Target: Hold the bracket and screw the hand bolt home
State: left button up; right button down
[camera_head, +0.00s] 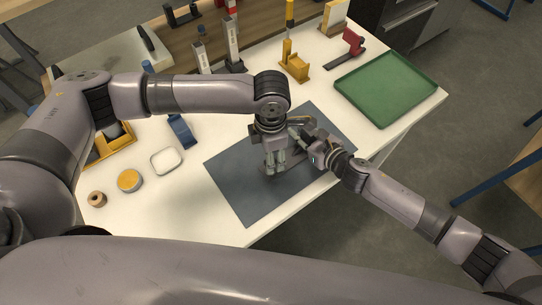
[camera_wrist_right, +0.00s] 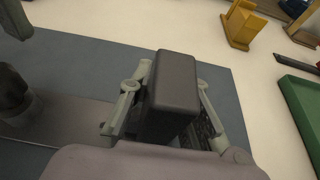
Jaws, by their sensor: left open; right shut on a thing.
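The dark grey bracket lies on the grey mat (camera_head: 240,187). In the right wrist view its block-like upright (camera_wrist_right: 174,84) stands between the fingers of my right gripper (camera_wrist_right: 168,108), which is shut on it. Its flat base plate (camera_wrist_right: 72,128) extends to the left. In the head view my right gripper (camera_head: 312,148) reaches in from the right. My left gripper (camera_head: 275,168) points down over the left part of the bracket, open. A dark round part (camera_wrist_right: 14,92) at the left edge of the right wrist view may be the hand bolt; I cannot tell how deep it sits.
A green tray (camera_head: 386,86) is at the right of the white table. Yellow (camera_head: 294,66) and red (camera_head: 350,45) fixtures stand along the back. A white dish (camera_head: 166,161), a round yellow-topped tin (camera_head: 129,180) and a brown ring (camera_head: 97,199) lie at the left.

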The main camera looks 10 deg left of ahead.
pick_arm(q)
jog(key=shift+r, duration=0.75)
jog(key=shift+c, duration=0.4)
